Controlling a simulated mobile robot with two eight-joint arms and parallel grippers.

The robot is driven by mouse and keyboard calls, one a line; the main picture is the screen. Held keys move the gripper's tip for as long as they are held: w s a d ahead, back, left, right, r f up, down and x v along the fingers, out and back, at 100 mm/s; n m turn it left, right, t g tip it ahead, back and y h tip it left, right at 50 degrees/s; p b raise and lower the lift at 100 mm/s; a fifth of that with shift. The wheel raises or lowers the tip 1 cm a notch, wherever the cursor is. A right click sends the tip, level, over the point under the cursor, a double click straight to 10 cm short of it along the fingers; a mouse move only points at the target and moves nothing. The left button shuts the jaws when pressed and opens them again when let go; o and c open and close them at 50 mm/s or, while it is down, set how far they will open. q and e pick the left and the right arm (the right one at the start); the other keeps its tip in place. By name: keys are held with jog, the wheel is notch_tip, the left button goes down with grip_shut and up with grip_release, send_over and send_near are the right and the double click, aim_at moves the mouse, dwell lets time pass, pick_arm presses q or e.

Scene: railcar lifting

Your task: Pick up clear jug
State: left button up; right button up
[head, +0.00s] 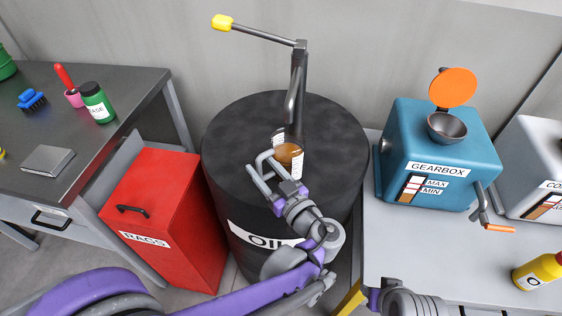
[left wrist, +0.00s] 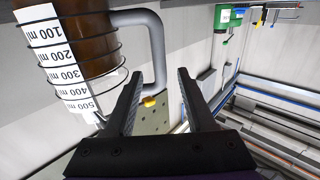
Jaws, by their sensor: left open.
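The clear jug (head: 289,157) stands on top of the black oil drum (head: 235,130), below the pump spout, and holds brown liquid. In the left wrist view the jug (left wrist: 88,52) fills the upper left, with a white millilitre scale and a grey handle (left wrist: 154,45). My left gripper (head: 262,166) is open at the jug's near left side in the head view. In the left wrist view its two fingers (left wrist: 160,75) point towards the handle area, with the jug beside the left finger. I cannot tell whether they touch. My right gripper's fingers do not show.
A pump with a yellow-ended lever (head: 222,22) rises behind the jug. The red rags bin (head: 165,215) stands left of the drum. The blue gearbox (head: 440,150) and a yellow bottle (head: 540,271) are on the grey table (head: 430,250) at right.

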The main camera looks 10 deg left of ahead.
pick_arm(q)
jog(key=x, duration=0.5)
jog(key=shift+w+a+f, duration=0.1)
jog(key=shift+a, duration=0.05)
jog(key=shift+c, duration=0.2)
grip_shut()
dwell(1.1)
